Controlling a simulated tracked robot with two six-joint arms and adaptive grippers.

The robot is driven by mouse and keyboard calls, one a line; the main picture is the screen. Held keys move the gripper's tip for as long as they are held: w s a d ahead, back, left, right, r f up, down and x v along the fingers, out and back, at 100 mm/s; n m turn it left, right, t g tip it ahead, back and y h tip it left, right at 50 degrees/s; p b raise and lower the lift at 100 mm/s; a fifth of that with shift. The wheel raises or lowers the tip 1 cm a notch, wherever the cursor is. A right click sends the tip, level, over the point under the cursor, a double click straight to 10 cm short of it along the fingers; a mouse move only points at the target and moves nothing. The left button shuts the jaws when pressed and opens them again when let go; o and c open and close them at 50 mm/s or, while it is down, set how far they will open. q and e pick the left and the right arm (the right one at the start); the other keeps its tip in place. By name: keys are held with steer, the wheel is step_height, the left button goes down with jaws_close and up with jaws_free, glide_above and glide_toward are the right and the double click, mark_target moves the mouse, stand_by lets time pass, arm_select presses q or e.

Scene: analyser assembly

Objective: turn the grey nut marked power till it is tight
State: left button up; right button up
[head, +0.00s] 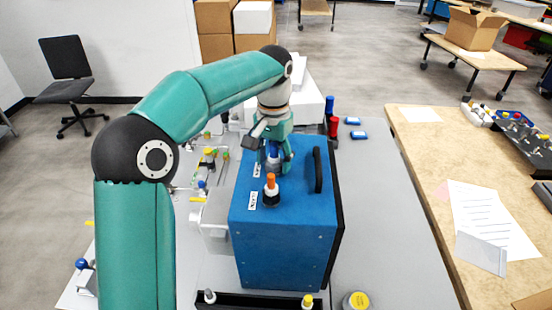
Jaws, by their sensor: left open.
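The blue analyser box (284,240) stands on the grey table, with a black handle on its top. My left gripper (274,167) points down over the back of the box top. Its teal fingers are open on either side of a blue-topped fitting (274,154). A grey part, perhaps the nut, shows low between the fingers; I cannot tell whether they touch it. A white label (257,170) beside it is too small to read. Nearer stands an orange-topped fitting (271,185) on a dark nut, with another label (252,200). My right gripper is not in view.
The black handle (318,170) rises close to the right of the gripper. A clear container (212,230) stands left of the box, and a black tray (255,301) in front. Red and blue bottles (333,127) stand behind. The grey table to the right is mostly clear.

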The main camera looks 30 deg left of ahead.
arm_select(q)
steer(key=n, duration=0.5)
jaws_close()
steer(key=m, duration=0.9)
steer(key=shift+d+m, duration=0.1)
steer(key=shift+m, duration=0.2)
jaws_free()
